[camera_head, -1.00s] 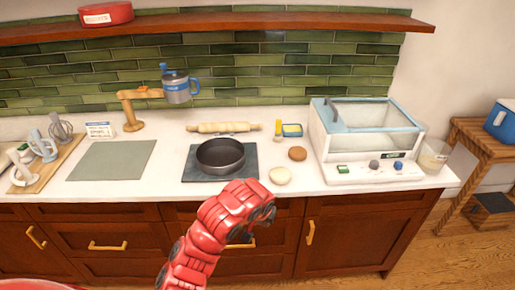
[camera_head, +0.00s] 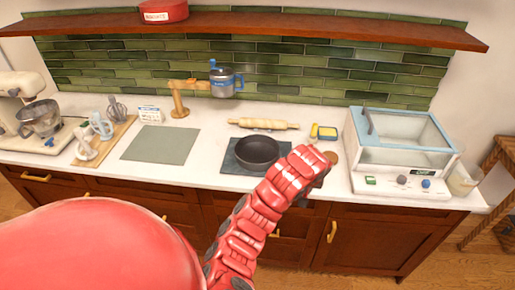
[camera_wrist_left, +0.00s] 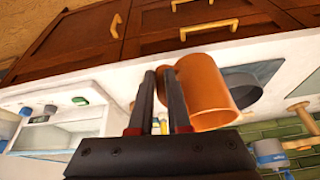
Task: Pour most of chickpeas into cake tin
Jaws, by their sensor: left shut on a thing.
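The cake tin (camera_head: 257,152), a dark round pan, sits on a dark square mat (camera_head: 233,165) on the counter. In the head view my left arm reaches up from below, and its end is just right of and nearer than the tin; the gripper itself is hidden there. In the left wrist view my left gripper (camera_wrist_left: 160,78) is shut on an orange cup (camera_wrist_left: 207,88), seemingly by a part at its side. The cup's contents cannot be seen. The tin also shows behind the cup in the left wrist view (camera_wrist_left: 243,88). My right gripper is not in view.
A rolling pin (camera_head: 262,124) lies behind the tin. A grey-green mat (camera_head: 160,145) lies left. A blue-grey mug (camera_head: 222,84) is by a wooden stand (camera_head: 180,100).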

